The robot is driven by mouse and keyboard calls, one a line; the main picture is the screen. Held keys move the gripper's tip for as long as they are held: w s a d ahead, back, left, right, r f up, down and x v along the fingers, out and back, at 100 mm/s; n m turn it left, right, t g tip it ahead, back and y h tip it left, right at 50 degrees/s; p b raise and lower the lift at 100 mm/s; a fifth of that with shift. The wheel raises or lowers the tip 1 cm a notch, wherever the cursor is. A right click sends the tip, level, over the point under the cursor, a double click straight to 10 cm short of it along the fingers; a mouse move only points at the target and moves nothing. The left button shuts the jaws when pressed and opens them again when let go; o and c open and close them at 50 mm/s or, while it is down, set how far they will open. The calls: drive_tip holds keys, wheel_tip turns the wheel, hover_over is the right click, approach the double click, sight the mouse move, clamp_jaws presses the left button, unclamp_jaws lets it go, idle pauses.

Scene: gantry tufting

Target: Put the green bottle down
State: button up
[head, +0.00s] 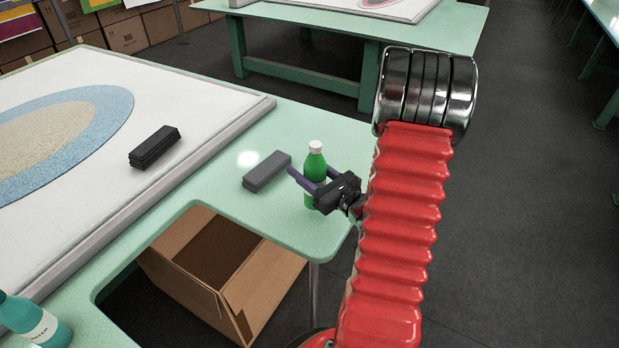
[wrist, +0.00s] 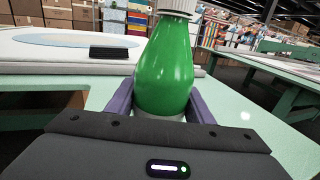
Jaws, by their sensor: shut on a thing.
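The green bottle (head: 315,165) has a white cap and stands upright at the right end of the pale green table (head: 220,215). My gripper (head: 305,178) is shut on the bottle, with a finger on each side of it. In the wrist view the bottle (wrist: 167,65) fills the middle between the two purple fingers, and its lower part is hidden behind my gripper body. I cannot tell whether the bottle's base touches the table top.
A grey block (head: 267,172) lies just left of the bottle. A black block stack (head: 154,147) lies on the white tufting frame (head: 175,85). An open cardboard box (head: 225,270) stands below the table's cut-out. A teal bottle (head: 35,322) is at lower left.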

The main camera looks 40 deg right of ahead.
drive_tip(key=shift+f, duration=2.05)
drive_tip(key=o, duration=1.5)
drive_tip(key=shift+f, duration=0.1)
drive_tip(key=s, duration=1.2)
drive_tip(key=shift+d, duration=0.1)
drive_tip(key=shift+s, duration=0.1)
